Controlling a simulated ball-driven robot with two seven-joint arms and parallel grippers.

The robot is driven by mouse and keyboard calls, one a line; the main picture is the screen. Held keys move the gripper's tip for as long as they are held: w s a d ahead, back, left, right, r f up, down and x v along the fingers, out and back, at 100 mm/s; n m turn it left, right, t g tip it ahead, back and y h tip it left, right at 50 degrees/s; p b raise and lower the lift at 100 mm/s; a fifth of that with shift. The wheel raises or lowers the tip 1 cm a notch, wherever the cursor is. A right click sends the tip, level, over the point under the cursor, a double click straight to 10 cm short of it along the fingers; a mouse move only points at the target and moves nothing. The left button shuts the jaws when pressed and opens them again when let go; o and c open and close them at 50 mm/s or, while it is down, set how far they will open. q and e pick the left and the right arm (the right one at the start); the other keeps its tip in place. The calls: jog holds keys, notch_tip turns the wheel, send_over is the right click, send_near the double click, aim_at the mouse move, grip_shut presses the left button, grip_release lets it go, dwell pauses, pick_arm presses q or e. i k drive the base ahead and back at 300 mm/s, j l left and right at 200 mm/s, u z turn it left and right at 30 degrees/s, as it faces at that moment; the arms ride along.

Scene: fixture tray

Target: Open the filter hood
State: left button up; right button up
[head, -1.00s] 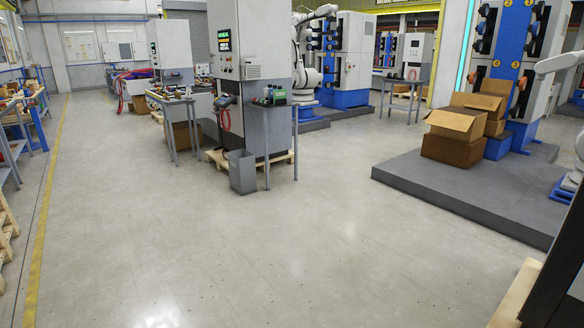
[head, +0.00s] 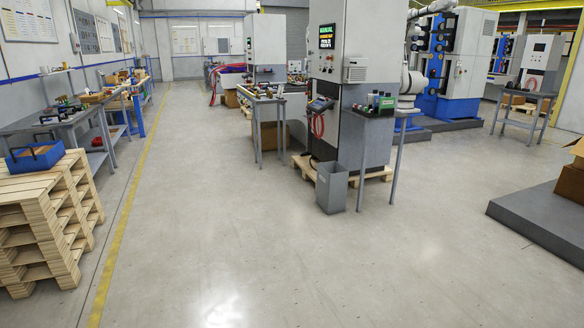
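I cannot make out a filter hood for certain in the head view. A tall grey machine cabinet (head: 338,75) with a lit green and orange display (head: 327,39) stands right of centre on a wooden pallet. A small light-grey louvred box (head: 355,70) is on its side face; I cannot tell whether this is the hood. A red coiled cable hangs at a handheld panel (head: 320,105) on the cabinet's front. Neither of my grippers is in view.
A grey bin (head: 332,188) and a small side table (head: 372,112) stand by the cabinet. Stacked pallets (head: 42,225) with a blue tool box (head: 35,158) are at the left, near workbenches (head: 65,122). A grey platform (head: 545,220) is at the right. The floor between is clear.

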aim_at(348, 62)
jog(key=i, duration=2.8)
jog(key=i+z, duration=0.15)
jog(key=i, duration=0.45)
jog(key=i+j, duration=0.2)
jog(key=i, duration=0.4)
jog(key=i+j+z, duration=0.15)
jog(key=i+z, duration=0.2)
jog(key=i, duration=0.2)
jog(key=i+j+z, duration=0.25)
jog(key=i+z, duration=0.15)
jog(key=i, duration=0.1)
